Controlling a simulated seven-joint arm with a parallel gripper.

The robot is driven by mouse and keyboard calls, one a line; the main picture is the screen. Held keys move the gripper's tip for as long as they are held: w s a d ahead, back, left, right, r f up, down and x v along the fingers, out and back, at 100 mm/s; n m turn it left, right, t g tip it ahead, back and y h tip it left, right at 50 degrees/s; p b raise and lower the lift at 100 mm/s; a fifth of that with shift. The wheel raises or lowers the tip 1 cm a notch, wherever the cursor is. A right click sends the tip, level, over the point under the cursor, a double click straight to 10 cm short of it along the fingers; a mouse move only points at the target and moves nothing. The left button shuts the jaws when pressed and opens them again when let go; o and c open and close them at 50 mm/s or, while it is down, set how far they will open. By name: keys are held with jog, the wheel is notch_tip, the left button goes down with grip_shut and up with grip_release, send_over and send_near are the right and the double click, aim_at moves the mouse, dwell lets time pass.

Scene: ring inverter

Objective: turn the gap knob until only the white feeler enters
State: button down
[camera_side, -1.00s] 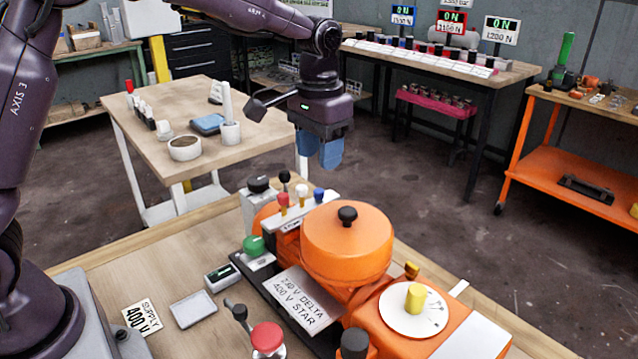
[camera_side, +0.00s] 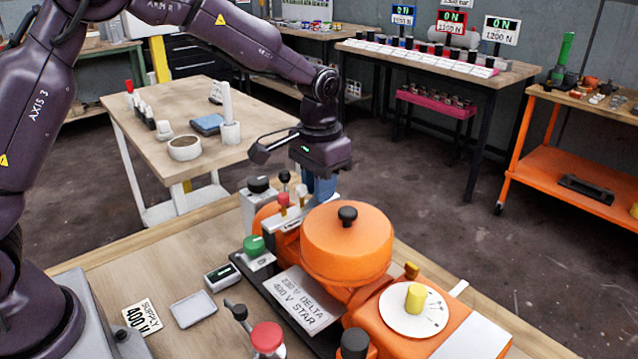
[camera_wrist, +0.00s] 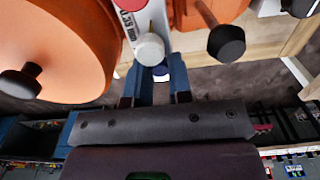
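My gripper (camera_side: 321,192) points down at the feeler strip (camera_side: 285,222) behind the orange housing. In the wrist view its blue fingers (camera_wrist: 160,80) stand apart, with a small blue-tipped piece (camera_wrist: 160,70) visible between them; contact cannot be told. The white feeler (camera_wrist: 150,48) stands just beyond the fingertips. A red-topped feeler (camera_side: 283,199) with a yellow lower part is farther left on the strip, and a black-topped one (camera_side: 285,177) stands behind. A yellow knob (camera_side: 415,298) sits on a white marked dial, and a green knob (camera_side: 253,246) sits left; neither is labelled as the gap knob.
The orange housing (camera_side: 347,250) with a black top knob stands close to the gripper. A second table (camera_side: 200,105) with a white pot stands behind.

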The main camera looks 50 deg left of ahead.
jog(key=shift+r, duration=1.45)
jog(key=c, duration=1)
grip_release()
notch_tip(320, 180, up, 13)
jog(key=shift+f, duration=0.1)
jog(key=s+a+t, duration=0.1)
jog(key=s+t, duration=0.1)
jog(key=s, duration=0.6)
jog(key=s+a+f+t, duration=0.1)
jog(key=s, duration=0.7)
jog(key=s+a+t, duration=0.1)
jog(key=s+t, duration=0.1)
jog(key=s, duration=0.7)
jog(key=shift+f+t, duration=0.3)
jog(key=shift+f, duration=0.05)
